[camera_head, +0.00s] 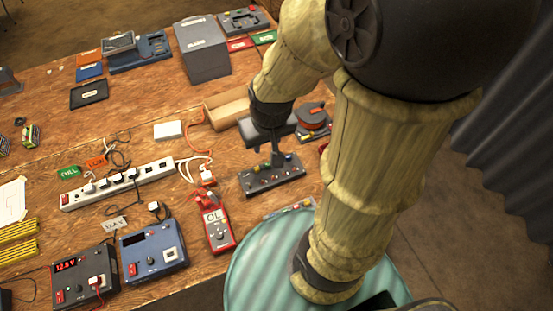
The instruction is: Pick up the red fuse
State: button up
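My gripper (276,158) points down over a dark fuse block (272,181) on the wooden workbench. Its fingers reach the block's back edge from this view. Several tiny coloured pieces sit along the top of the block, on both sides of the fingers. They are too small for me to tell surely which one is the red fuse. A small red thing (322,148) also shows right of the block, partly hidden by my arm. The fingers overlap in this view, so their opening and anything between them cannot be made out.
A red multimeter (217,231) lies left of the block, with a white power strip (118,186) and cables beyond. An open wooden box (228,107) and a red-and-dark reel (313,119) stand behind. A teal round surface (262,262) lies in front.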

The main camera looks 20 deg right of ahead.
jog(key=shift+s, duration=0.1)
jog(key=w+d+f+g+b, duration=0.1)
jog(key=w+d+f+b, duration=0.4)
jog(key=w+f, duration=0.3)
jog(key=w+d+f+g+b, duration=0.1)
jog(key=w+d+f+b, duration=0.4)
jog(key=f, duration=0.7)
jog(key=w+b, duration=0.2)
jog(key=w, duration=0.1)
jog(key=shift+w+d+f+g, duration=0.2)
jog(key=shift+d+g, duration=0.1)
jog(key=shift+d, duration=0.1)
notch_tip(320, 180, down, 12)
jog(key=shift+f+p, duration=0.15)
jog(key=shift+p, duration=0.5)
